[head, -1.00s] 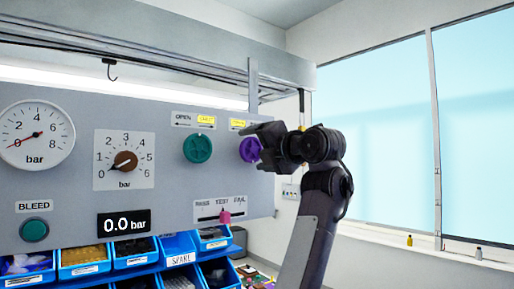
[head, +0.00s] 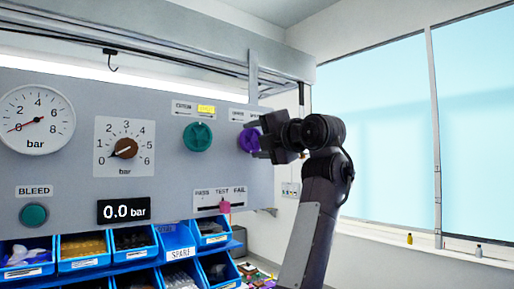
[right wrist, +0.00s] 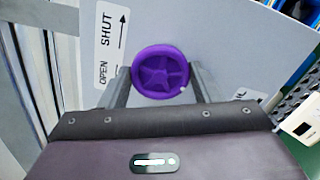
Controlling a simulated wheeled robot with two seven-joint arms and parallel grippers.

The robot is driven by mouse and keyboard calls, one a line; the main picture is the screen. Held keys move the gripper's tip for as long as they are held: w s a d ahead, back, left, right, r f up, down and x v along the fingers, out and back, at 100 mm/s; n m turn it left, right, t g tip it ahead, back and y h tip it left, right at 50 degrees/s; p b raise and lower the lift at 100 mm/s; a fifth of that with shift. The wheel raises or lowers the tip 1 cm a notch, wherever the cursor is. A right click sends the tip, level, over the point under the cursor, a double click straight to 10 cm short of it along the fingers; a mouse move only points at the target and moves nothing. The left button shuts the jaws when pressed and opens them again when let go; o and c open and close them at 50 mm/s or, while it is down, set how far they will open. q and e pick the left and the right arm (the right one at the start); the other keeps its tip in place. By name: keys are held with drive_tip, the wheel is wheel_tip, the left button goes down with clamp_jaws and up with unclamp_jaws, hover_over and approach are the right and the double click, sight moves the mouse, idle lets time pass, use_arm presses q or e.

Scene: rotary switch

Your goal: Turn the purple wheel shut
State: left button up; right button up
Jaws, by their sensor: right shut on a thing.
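The purple wheel (head: 249,140) is on the grey panel near its right edge. In the right wrist view the round purple wheel (right wrist: 161,72) shows a raised star-shaped face. My right gripper (head: 257,140) comes in from the right and partly covers it. In the right wrist view my right gripper (right wrist: 161,88) has one finger on each side of the wheel and is shut on it. A white label (right wrist: 110,45) beside it reads OPEN and SHUT with an arrow. My left gripper is out of view.
A green wheel (head: 198,137) sits left of the purple one. Blue bins (head: 176,240) stand below.

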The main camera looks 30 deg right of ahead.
drive_tip(key=m+b, duration=0.1)
drive_tip(key=m, duration=0.1)
drive_tip(key=m+b, duration=0.1)
drive_tip(key=shift+f+m+b, duration=0.3)
drive_tip(key=shift+m, duration=0.1)
drive_tip(key=m+b, duration=0.2)
drive_tip(key=m, duration=0.1)
drive_tip(key=shift+m, duration=0.3)
drive_tip(key=m+b, duration=0.1)
drive_tip(key=m, duration=0.2)
drive_tip(key=shift+m, duration=0.3)
drive_tip(key=m+b, duration=0.1)
drive_tip(key=m, duration=0.3)
drive_tip(key=shift+b, duration=0.3)
drive_tip(key=m, duration=0.5)
drive_tip(key=shift+a+r+b, duration=0.1)
drive_tip(key=shift+b, duration=0.25)
drive_tip(key=m, duration=0.4)
drive_tip(key=shift+m, duration=0.3)
drive_tip(key=m, duration=0.4)
drive_tip(key=shift+a, duration=0.1)
drive_tip(key=m, duration=0.4)
drive_tip(key=shift+r+m, duration=0.1)
drive_tip(key=shift+m, duration=0.2)
